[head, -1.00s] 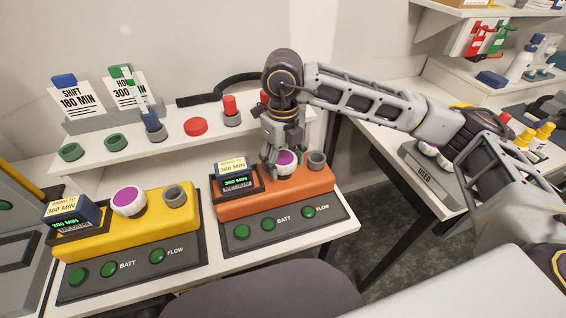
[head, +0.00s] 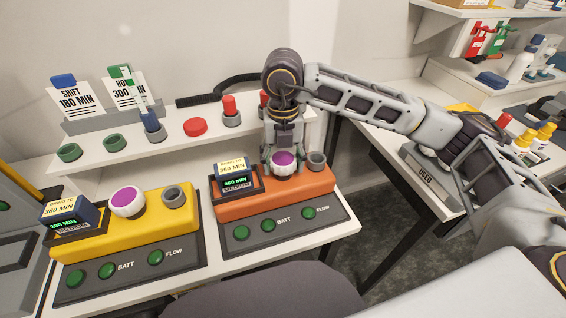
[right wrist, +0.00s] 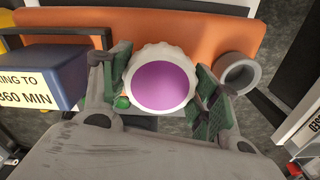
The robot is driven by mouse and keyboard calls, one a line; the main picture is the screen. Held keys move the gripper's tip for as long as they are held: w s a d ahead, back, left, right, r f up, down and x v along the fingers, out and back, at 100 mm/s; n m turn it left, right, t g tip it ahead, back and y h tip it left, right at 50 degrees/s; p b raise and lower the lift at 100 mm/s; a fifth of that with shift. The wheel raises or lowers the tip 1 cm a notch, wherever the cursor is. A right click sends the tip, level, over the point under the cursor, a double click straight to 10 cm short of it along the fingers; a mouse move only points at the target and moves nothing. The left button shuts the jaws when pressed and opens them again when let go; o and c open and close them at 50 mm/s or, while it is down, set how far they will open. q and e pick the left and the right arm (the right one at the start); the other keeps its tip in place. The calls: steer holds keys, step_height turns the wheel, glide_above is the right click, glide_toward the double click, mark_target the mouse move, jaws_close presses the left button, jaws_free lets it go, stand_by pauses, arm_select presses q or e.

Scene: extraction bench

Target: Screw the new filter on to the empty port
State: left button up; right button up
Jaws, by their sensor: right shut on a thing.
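The new filter, a white ribbed cap with a purple top (head: 284,161), is on the orange unit (head: 310,183), upright where its left port would be. The filter hides that port, so I cannot tell how far it is threaded. My right gripper (head: 281,166) comes down from above with its fingers on either side of the filter, shut on it. In the right wrist view the filter (right wrist: 161,82) sits between the green-padded fingers (right wrist: 163,95). An open grey port (head: 317,160) stands just right of it. My left gripper is not in view.
The yellow unit (head: 95,241) at left carries a similar purple-topped filter (head: 128,202) and an open grey port (head: 174,196). A display box (head: 234,180) stands close left of the gripper. A tray marked USED (head: 427,176) lies right, partly behind my arm.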

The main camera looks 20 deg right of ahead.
steer(key=shift+m, duration=3.2)
steer(key=shift+m+p, duration=0.35)
steer(key=shift+m, duration=2.95)
steer(key=o, duration=1.2)
